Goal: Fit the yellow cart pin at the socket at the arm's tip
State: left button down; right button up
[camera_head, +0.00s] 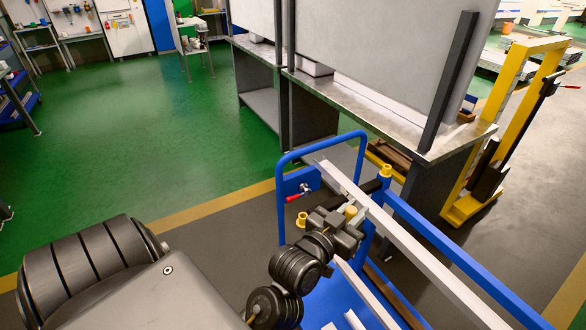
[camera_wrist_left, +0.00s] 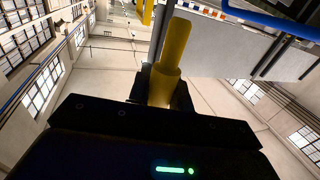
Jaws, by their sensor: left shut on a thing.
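My left gripper (camera_head: 347,225) is shut on a yellow pin (camera_head: 351,213), beside the blue cart (camera_head: 283,165). In the left wrist view the yellow pin (camera_wrist_left: 174,60) stands up out of the dark jaws (camera_wrist_left: 160,88), with a wider collar low on it. Another small yellow fitting (camera_head: 302,220) is left of the gripper. I cannot tell which fitting is the socket. My right gripper is not in view.
A long pale metal profile (camera_head: 410,245) runs diagonally close beside the gripper. A red-handled clamp (camera_head: 298,194) sits on the left. A blue bar (camera_head: 450,248) runs to the lower right. A metal bench (camera_head: 440,146) and a yellow stand (camera_head: 500,125) are behind. Green floor (camera_head: 170,130) is free.

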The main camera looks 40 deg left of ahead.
pick_arm(q)
jog(key=w+a+f+p, duration=0.1)
jog(key=a+p, duration=0.1)
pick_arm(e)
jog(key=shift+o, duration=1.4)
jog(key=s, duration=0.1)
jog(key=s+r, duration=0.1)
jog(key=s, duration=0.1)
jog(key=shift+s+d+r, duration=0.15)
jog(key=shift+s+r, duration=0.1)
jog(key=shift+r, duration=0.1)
pick_arm(q)
jog(key=n+y+p, duration=0.1)
jog(key=y+p, duration=0.1)
jog(key=p, duration=0.3)
send_over(306, 213)
jog(key=shift+f, duration=1.95)
notch_tip(306, 213, down, 5)
jog(key=b, duration=0.3)
jog(key=shift+a+f, duration=0.1)
jog(key=shift+f, duration=0.05)
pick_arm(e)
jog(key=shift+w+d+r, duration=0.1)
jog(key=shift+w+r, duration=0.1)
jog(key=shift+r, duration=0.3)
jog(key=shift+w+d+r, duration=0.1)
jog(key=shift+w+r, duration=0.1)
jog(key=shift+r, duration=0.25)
